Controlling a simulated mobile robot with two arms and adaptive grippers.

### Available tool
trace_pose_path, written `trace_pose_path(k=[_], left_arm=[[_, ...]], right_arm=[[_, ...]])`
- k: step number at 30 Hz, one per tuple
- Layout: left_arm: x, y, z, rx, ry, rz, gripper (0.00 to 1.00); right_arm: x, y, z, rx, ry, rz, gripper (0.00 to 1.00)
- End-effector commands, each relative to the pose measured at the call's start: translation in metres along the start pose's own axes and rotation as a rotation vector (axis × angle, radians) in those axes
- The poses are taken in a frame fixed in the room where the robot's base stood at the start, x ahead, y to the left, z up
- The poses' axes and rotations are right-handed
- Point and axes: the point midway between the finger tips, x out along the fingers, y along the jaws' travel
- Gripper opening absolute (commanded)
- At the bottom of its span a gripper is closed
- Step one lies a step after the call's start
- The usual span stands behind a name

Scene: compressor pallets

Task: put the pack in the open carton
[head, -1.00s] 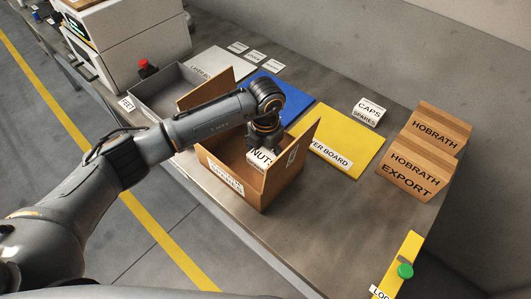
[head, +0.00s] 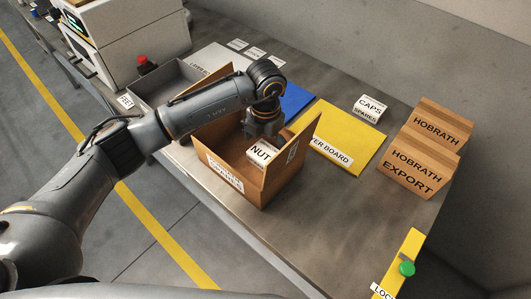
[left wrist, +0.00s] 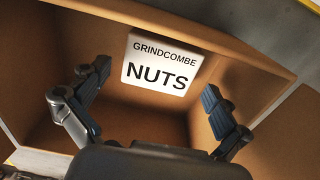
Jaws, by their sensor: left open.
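The open carton (head: 240,190) is brown cardboard with raised flaps and stands on the bench. The pack (head: 262,153), a white box marked NUTS, is inside it. In the left wrist view the pack (left wrist: 162,64) shows its label, GRINDCOMBE NUTS, against the brown carton walls (left wrist: 220,50). My left gripper (head: 264,138) is above the carton, just behind the pack in the head view. Its two fingers (left wrist: 155,100) are spread apart with nothing between them. The pack's lower part is hidden in the head view. My right gripper is not in view.
A grey tray (head: 160,88) is left of the carton. A yellow board (head: 350,140) and a blue board (head: 295,98) lie behind it. A CAPS pack (head: 369,108) and HOBRATH cartons (head: 415,172) stand to the right. The bench (head: 330,215) is clear right of the carton.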

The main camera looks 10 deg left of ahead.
Motion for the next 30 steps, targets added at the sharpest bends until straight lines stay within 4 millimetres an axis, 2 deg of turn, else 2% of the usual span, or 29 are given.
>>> trace_pose_path(k=[1,6,12,18,30], left_arm=[[-0.01,0.001,0.002,0.001,-0.007,0.002,1.0],[-0.047,0.001,0.001,0.0,-0.006,0.003,1.0],[-0.079,0.001,0.001,-0.001,-0.003,0.001,1.0],[-0.09,0.0,0.0,0.0,-0.001,0.0,1.0],[-0.09,0.0,0.0,0.0,0.0,-0.001,1.0]], right_arm=[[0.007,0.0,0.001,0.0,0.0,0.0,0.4],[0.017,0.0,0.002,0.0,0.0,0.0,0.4],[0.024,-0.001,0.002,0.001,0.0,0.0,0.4],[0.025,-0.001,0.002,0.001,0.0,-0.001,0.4],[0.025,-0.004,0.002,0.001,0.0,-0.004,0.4]])
